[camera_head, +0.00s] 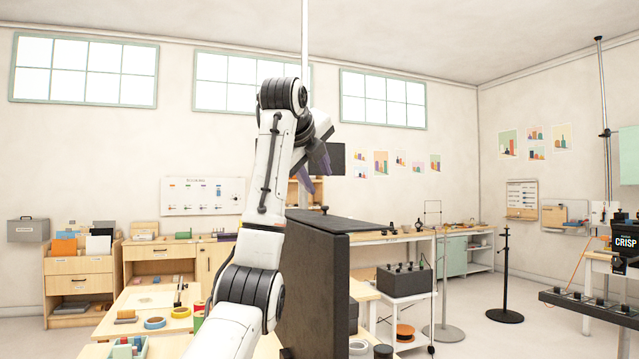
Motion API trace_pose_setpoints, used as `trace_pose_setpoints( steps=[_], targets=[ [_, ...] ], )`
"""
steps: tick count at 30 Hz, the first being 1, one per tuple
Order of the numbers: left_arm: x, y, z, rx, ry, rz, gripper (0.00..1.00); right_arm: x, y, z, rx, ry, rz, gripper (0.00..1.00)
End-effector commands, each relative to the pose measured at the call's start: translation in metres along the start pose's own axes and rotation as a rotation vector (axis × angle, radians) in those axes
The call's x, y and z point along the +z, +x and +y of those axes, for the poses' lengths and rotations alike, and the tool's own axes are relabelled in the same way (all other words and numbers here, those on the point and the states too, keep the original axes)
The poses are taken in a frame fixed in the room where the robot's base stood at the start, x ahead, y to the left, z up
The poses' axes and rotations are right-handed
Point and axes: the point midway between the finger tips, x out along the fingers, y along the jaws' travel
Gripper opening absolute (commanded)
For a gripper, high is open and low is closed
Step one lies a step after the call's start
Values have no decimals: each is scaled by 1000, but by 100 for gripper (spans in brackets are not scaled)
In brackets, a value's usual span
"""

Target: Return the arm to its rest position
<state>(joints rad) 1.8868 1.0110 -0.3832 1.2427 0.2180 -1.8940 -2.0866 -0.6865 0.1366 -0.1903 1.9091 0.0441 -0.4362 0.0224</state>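My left arm (266,190), white with black joints, rises from the bottom of the view and bends over at the top, in front of the far wall. Its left gripper (313,174) is at the end of the bent part, pointing down and away, with dark and purplish parts showing. The arm's own wrist partly hides it, and I cannot tell whether its fingers are open or shut. I see nothing clearly held in it. My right arm and gripper are not in view.
A large dark upright panel (314,290) stands just right of the arm, below the gripper. A worktable (143,300) with tape rolls is at the lower left. A white cart (405,299) carries a black box (404,280). Open floor (470,335) lies at the right, near a black stand (505,270).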

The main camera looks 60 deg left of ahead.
Motion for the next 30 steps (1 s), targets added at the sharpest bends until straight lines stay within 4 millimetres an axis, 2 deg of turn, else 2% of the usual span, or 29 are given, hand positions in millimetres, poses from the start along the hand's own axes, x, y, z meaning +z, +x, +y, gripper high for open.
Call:
trace_pose_setpoints(
  steps=[8,11,14,24,30],
  targets=[
    [0,1,0,1,-1,-1,34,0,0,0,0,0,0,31],
    [0,7,0,3,0,1,34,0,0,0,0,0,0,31],
    [-1,19,0,5,1,2,34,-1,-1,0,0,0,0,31],
    [-4,76,-1,7,4,9,34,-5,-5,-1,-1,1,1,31],
    [-5,95,-1,7,4,11,34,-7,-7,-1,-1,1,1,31]
  ],
)
